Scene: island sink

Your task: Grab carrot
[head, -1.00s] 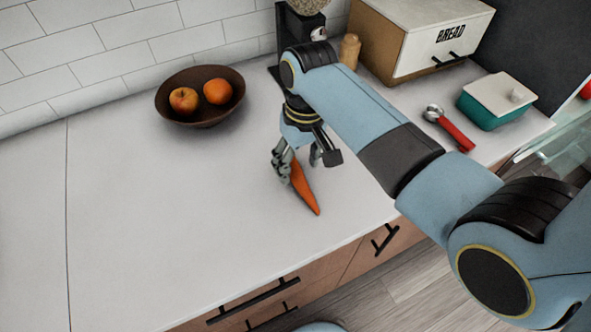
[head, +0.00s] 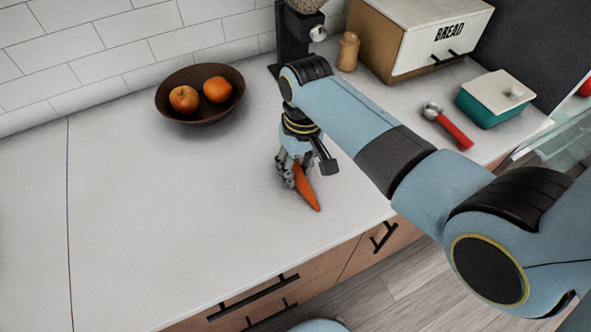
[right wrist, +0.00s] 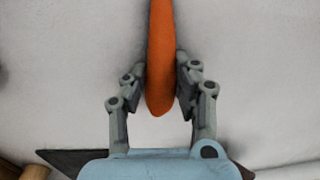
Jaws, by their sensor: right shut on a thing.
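An orange carrot (head: 307,188) is on the white counter in the head view, its narrow tip toward the counter's front edge. My right gripper (head: 293,176) is down at the carrot's thick end, with its fingers on either side. In the right wrist view, the carrot (right wrist: 160,60) runs between the two fingers of the right gripper (right wrist: 162,88), which are closed on its rounded end. Whether the carrot is clear of the counter I cannot tell. My left gripper is not in view.
A brown bowl (head: 170,103) with two orange-coloured fruits stands near the tiled wall. A bread box (head: 420,40), a wooden shaker (head: 348,52), a red-handled tool (head: 455,133) and a teal container (head: 485,112) stand to the right. The left counter is clear.

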